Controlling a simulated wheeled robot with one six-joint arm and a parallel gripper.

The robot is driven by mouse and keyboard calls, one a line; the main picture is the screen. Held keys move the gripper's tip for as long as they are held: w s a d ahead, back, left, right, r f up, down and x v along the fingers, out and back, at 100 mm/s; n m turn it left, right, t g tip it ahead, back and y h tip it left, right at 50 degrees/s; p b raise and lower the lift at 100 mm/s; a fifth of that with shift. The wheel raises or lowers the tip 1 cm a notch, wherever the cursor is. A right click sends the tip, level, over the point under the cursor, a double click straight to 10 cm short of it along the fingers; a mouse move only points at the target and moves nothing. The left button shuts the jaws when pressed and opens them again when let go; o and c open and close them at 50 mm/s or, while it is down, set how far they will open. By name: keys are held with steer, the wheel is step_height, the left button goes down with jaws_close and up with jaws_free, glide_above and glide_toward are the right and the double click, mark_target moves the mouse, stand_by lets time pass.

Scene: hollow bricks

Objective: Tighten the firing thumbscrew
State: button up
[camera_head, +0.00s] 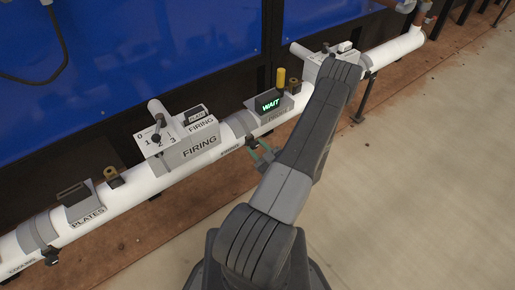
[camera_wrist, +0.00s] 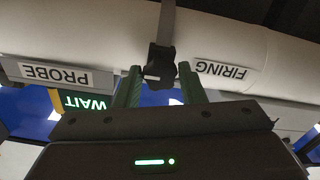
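The firing thumbscrew is a small black knob (camera_wrist: 160,63) on the underside of a grey strap (camera_head: 240,124) around the white pipe. A "FIRING" label (camera_wrist: 221,70) is beside it in the wrist view. My gripper (camera_wrist: 159,70) is open, its two green fingers apart, one on each side of the knob with visible gaps. How deep the knob sits between them is hard to tell. In the head view my gripper (camera_head: 262,151) is just below the pipe at this strap. The thumbscrew is small and partly hidden by the fingers there.
A box with a "WAIT" display (camera_head: 269,103) and a yellow cylinder (camera_head: 281,78) stand on the pipe. A "FIRING" box with a lever (camera_head: 158,120) is to the left, a "PLATES" box (camera_head: 82,203) farther left. Open floor (camera_head: 430,170) lies right.

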steer(key=o, duration=0.3)
steer(key=shift+d, duration=0.1)
steer(key=p+v, duration=0.1)
steer(key=v, duration=1.2)
steer(key=shift+s+d, duration=0.2)
steer(key=shift+s, duration=0.15)
steer(key=shift+w, duration=0.1)
steer(key=b+x, duration=0.1)
steer(key=x, duration=1.2)
steer(key=shift+w+a, duration=0.3)
